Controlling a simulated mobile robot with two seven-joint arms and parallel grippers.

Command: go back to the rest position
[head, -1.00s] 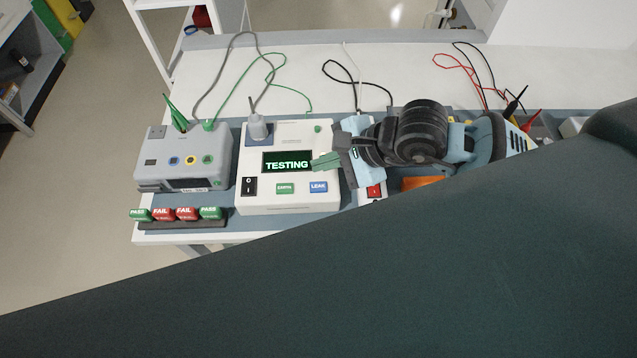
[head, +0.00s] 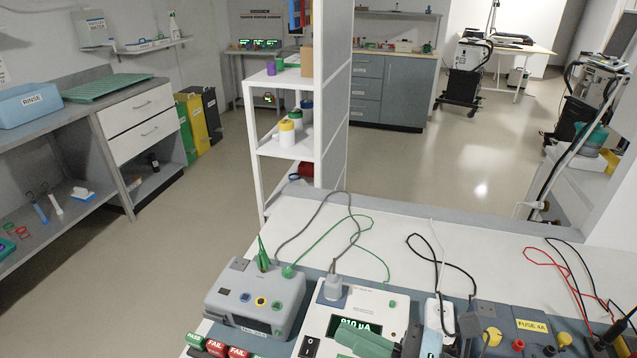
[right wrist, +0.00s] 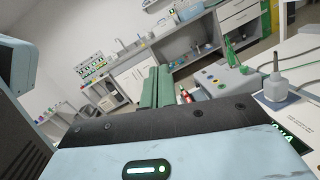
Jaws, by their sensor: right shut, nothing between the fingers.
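My right gripper (head: 365,343) shows at the bottom edge of the head view, over the front of the white tester (head: 386,308). Its green fingers are shut together with nothing between them. In the right wrist view the shut fingers (right wrist: 157,88) point away into the room, with part of the white tester at the right edge. The tester's display (head: 352,327) is lit with a green reading in µA, partly covered by the gripper. My left gripper is not in view.
A grey box (head: 255,300) with a green clip stands left of the tester. Red and green PASS and FAIL tags (head: 216,348) lie in front. Cables loop across the white bench (head: 470,245). A white shelf (head: 290,150) stands behind, with open floor (head: 190,230) to the left.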

